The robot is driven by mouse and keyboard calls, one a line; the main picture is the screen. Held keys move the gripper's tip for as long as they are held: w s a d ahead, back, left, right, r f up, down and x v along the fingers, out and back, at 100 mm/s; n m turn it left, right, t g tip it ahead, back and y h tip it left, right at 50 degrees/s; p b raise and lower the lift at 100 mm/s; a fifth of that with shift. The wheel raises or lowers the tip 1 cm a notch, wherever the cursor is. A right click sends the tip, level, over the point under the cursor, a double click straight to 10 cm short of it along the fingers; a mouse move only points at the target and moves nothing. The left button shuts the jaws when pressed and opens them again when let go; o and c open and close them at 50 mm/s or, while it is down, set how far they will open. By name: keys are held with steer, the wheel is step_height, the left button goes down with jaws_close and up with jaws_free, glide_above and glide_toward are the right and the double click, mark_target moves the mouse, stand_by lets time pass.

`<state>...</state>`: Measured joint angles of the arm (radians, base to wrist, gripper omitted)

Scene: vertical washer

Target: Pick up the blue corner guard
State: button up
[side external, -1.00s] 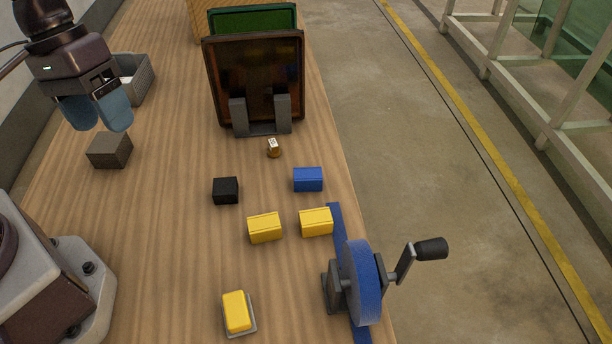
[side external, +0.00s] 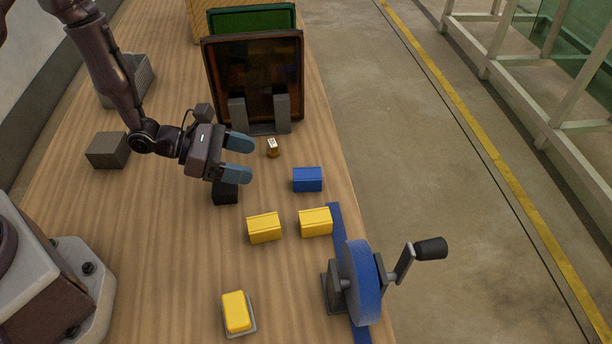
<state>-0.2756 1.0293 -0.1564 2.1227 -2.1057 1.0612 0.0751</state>
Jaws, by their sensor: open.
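The blue corner guard (side external: 308,180) is a small blue block lying on the wooden table near its right edge. My gripper (side external: 246,159) is to the left of it and apart from it, with its two blue-grey fingers pointing right. The fingers are open, with a gap between them and nothing in it. My gripper partly hides a black block (side external: 225,193) below it in the picture.
Two yellow corner guards (side external: 264,228) and (side external: 316,222) lie just below the blue one. A blue wheel with a crank (side external: 360,283) is at the lower right. A rack with dark panels (side external: 254,85) stands behind.

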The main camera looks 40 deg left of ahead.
mark_target(306, 173)
steer(key=x, duration=1.2)
steer(key=shift+w+d+f, duration=0.15)
steer(key=shift+w+d, duration=0.1)
steer(key=c, duration=1)
